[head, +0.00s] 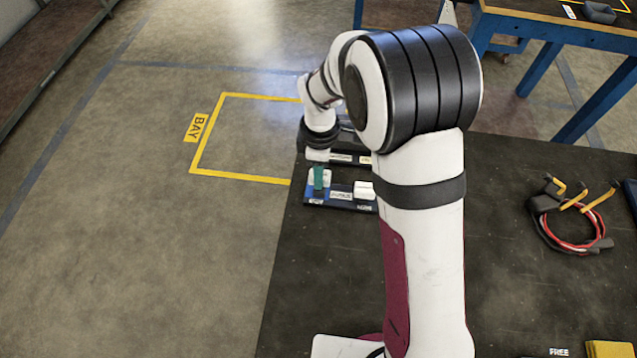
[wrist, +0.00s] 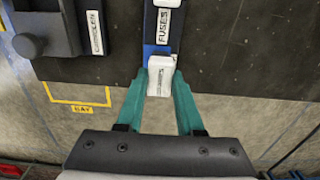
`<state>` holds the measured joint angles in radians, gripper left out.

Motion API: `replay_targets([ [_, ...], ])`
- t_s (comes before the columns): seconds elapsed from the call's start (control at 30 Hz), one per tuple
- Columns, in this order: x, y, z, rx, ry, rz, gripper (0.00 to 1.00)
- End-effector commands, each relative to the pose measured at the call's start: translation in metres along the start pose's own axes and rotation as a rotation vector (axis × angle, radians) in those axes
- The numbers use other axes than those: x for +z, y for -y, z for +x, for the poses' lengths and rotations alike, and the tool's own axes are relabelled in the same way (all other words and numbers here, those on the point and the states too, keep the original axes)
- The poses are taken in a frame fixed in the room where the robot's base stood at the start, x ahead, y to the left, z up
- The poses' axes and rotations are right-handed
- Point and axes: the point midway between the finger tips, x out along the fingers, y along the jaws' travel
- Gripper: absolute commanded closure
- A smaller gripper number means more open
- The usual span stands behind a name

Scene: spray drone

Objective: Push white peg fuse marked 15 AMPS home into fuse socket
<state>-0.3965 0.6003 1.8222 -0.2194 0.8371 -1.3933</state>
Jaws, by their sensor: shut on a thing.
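My gripper (wrist: 161,80) has teal fingers shut on a white fuse (wrist: 160,76), one finger on each side. The fuse is at the near end of a blue board (wrist: 150,50) whose label seems to read FUSES. I cannot tell whether it rests in the board or just above it. The markings on the fuse are too small to read. In the head view, one teal finger (head: 319,179) shows in front of the fuse at the left end of the board. A second white fuse (head: 364,189) stands at the board's right end. I cannot make out the fuse socket.
A black block with a round knob (wrist: 28,45) and a label stands beside the board. The bench edge is close to the gripper. A cable bundle with yellow hooks (head: 575,225) lies at the right. The black bench top (head: 320,260) is clear in front of the board.

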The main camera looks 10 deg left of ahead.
Motion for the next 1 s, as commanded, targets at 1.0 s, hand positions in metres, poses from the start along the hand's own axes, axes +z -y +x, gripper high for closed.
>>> replay_targets([
  [1.0,0.0,0.0,-0.029,0.0,0.0,0.0,1.0],
])
